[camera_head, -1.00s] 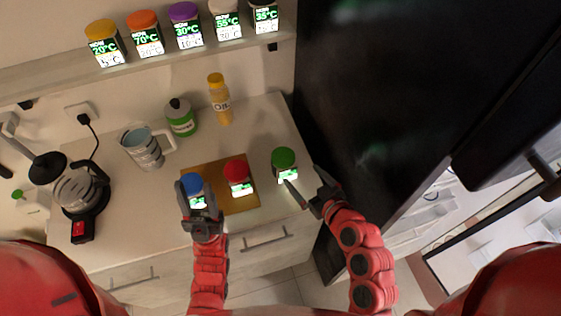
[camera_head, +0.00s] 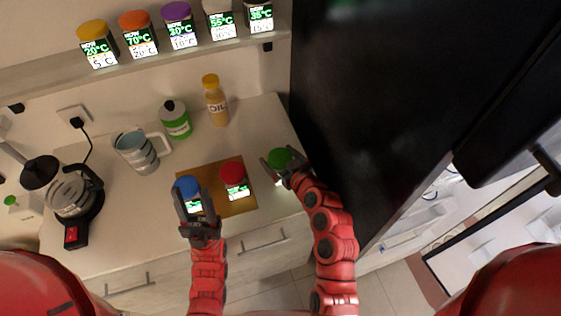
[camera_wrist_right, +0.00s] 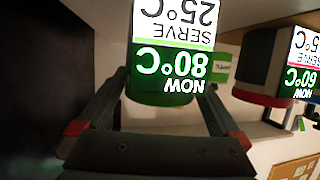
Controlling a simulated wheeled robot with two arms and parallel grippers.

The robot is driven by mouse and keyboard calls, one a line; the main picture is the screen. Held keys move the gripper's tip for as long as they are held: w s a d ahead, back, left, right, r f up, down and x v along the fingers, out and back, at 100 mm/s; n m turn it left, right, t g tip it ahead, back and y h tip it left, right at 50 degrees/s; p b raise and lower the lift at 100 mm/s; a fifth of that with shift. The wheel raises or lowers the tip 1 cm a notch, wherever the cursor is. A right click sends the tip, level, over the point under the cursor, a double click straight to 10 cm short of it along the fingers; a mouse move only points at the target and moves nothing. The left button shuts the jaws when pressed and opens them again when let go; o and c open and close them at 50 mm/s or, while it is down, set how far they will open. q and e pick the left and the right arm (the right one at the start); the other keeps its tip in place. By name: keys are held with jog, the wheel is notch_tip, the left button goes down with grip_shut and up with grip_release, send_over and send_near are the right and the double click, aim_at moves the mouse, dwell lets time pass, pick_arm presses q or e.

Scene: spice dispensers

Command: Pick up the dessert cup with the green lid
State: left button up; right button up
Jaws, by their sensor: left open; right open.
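The dessert cup with the green lid (camera_head: 280,157) stands on the counter at the right, beside the board. In the right wrist view the cup (camera_wrist_right: 172,50) appears upside down, its label reading NOW 80°C, SERVE 25°C. My right gripper (camera_head: 282,163) is open, with its fingers on either side of this cup; in the wrist view the gripper (camera_wrist_right: 165,95) shows a finger to each side of it. I cannot tell whether they touch it. My left gripper (camera_head: 195,194) is open in front of the blue-lidded cup (camera_head: 188,186), partly covering it.
The red-lidded cup (camera_head: 233,173) stands on the brown board (camera_head: 240,206) left of the green-lidded one. An oil bottle (camera_head: 216,105), green-labelled bottle (camera_head: 175,122), mug (camera_head: 134,150) and coffee maker (camera_head: 72,195) stand behind and left. A dark fridge (camera_head: 365,90) borders the right.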

jog(key=shift+x, duration=1.1)
jog(key=shift+c, duration=0.2)
jog(key=c, duration=1.3)
jog(key=shift+r, duration=0.1)
